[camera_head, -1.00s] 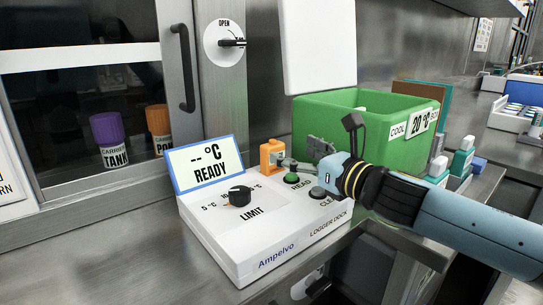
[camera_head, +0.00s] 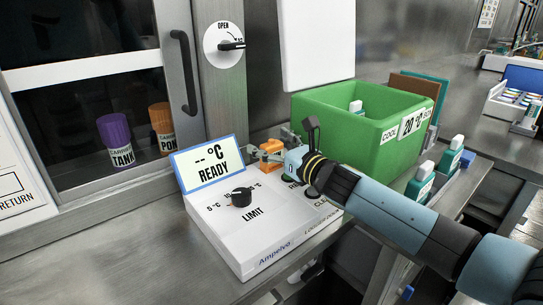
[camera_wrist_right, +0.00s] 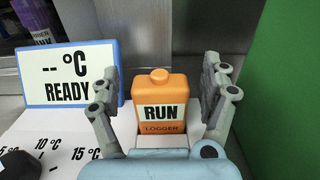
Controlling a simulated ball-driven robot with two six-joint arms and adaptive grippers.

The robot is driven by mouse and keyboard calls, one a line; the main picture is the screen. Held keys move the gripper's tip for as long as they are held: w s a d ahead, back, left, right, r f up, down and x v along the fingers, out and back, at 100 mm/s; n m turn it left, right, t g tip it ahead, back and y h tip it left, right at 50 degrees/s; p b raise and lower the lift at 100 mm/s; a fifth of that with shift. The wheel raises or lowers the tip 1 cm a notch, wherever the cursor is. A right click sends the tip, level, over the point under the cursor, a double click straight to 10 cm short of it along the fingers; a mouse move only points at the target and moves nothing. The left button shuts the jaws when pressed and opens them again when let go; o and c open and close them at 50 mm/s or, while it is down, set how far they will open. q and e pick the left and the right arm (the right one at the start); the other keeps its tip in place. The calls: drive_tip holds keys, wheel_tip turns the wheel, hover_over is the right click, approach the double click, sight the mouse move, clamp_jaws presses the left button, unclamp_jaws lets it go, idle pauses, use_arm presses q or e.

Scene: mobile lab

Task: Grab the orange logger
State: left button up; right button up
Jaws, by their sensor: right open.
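The orange logger (camera_wrist_right: 162,92), labelled RUN, stands upright in the white logger dock (camera_head: 262,228). In the head view the logger (camera_head: 270,150) shows only partly behind my right gripper (camera_head: 267,146). In the right wrist view my right gripper (camera_wrist_right: 160,95) is open, with one finger on each side of the logger. Gaps show between the logger and both fingers. The logger's lower end is hidden in the dock and behind the gripper body. My left gripper is not in view.
The dock's display (camera_head: 208,164) reads "-- °C READY", and a black LIMIT knob (camera_head: 241,197) sits before it. A green box (camera_head: 340,120) stands close behind my right arm. A glass-fronted cabinet (camera_head: 80,60) is at left.

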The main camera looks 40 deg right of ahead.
drive_tip(key=c, duration=1.4)
drive_tip(key=shift+r, duration=0.15)
drive_tip(key=shift+r, duration=0.3)
wheel_tip(320, 180, up, 4)
drive_tip(key=p, duration=0.3)
drive_tip(key=shift+f, duration=0.25)
drive_tip(key=shift+s+d+r+b, duration=0.9)
drive_tip(key=shift+s+r+b, duration=0.15)
drive_tip(key=shift+s, duration=0.7)
drive_tip(key=shift+s+d+r+b, duration=0.95)
drive_tip(key=shift+s+r, duration=0.25)
drive_tip(key=shift+s, duration=0.5)
drive_tip(key=shift+s+d+r+b, duration=0.85)
drive_tip(key=shift+s+r+b, duration=0.2)
drive_tip(key=shift+s, duration=0.7)
